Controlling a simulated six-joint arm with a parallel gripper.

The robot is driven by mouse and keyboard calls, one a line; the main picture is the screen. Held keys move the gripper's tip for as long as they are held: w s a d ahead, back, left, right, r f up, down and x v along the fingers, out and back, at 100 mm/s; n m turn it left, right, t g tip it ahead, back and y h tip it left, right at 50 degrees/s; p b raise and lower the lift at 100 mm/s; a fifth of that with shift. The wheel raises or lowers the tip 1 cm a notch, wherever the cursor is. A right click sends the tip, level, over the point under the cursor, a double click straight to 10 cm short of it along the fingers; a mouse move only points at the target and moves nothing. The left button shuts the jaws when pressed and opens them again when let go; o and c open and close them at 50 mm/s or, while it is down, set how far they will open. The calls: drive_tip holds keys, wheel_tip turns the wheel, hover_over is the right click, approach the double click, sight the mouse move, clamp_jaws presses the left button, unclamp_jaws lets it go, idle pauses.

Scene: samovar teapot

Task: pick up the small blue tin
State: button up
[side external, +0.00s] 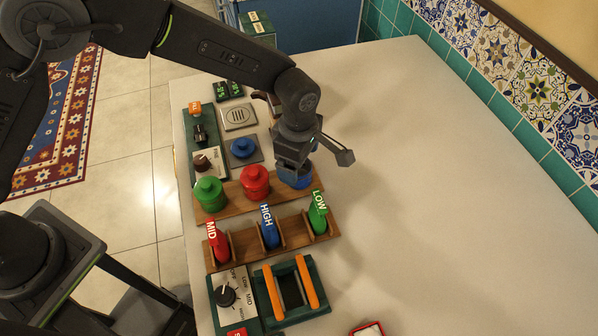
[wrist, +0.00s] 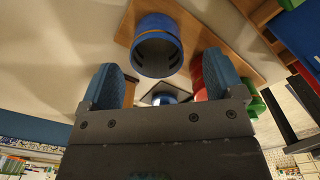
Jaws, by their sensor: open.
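The small blue tin (side external: 296,182) stands at the right end of a wooden board, mostly hidden under my gripper (side external: 293,164) in the side view. In the wrist view the tin (wrist: 156,25) shows as a blue cylinder with a dark round end, just past my fingertips and between their lines. My gripper (wrist: 163,68) is open, with a blue-padded finger on each side and nothing held. I cannot tell whether the fingers touch the tin.
A red tin (side external: 255,182) stands close left of the blue one, and a green tin (side external: 209,194) farther left, on the same board (side external: 232,190). Several labelled levers (side external: 268,228) stand in front. A blue button (side external: 243,148) lies behind. The white table (side external: 440,190) is clear to the right.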

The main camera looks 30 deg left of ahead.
sight(299, 173)
drive_tip(key=f, duration=0.5)
drive_tip(key=shift+w+a, duration=0.2)
drive_tip(key=shift+a, duration=0.1)
drive_tip(key=shift+c, duration=0.2)
drive_tip(key=c, duration=1)
drive_tip(key=shift+o, duration=0.2)
